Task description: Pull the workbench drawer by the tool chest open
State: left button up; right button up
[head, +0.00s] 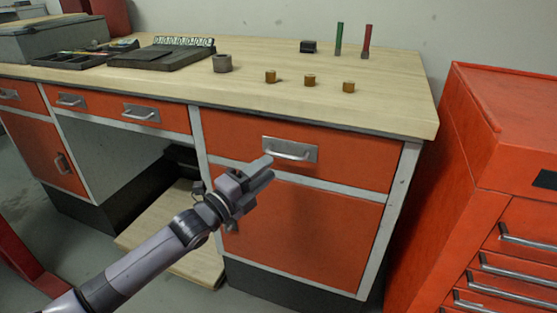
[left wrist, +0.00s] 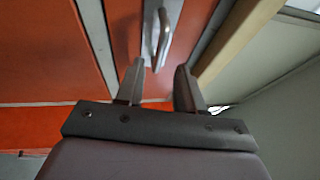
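The orange workbench drawer (head: 350,157) by the tool chest is shut, flush with the bench front. Its metal bar handle (head: 289,152) sits on a pale plate near the drawer's left-middle. The handle also shows in the left wrist view (left wrist: 162,38), just beyond the fingertips. My left gripper (head: 265,170) is just in front of and slightly below the handle in the head view. In the left wrist view the two fingers (left wrist: 158,78) are apart with nothing between them, and the handle lies ahead of the gap. My right gripper is not in view.
The red tool chest (head: 520,140) stands right of the workbench (head: 400,100). An orange cupboard door (head: 300,225) is below the drawer. Small brass pieces (head: 310,80), a grey nut (head: 222,63) and a dark tray (head: 165,55) lie on the benchtop.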

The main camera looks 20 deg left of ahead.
pick_arm(q)
jog(key=shift+b+x, duration=0.3)
jog(key=shift+x, duration=2.3)
grip_shut()
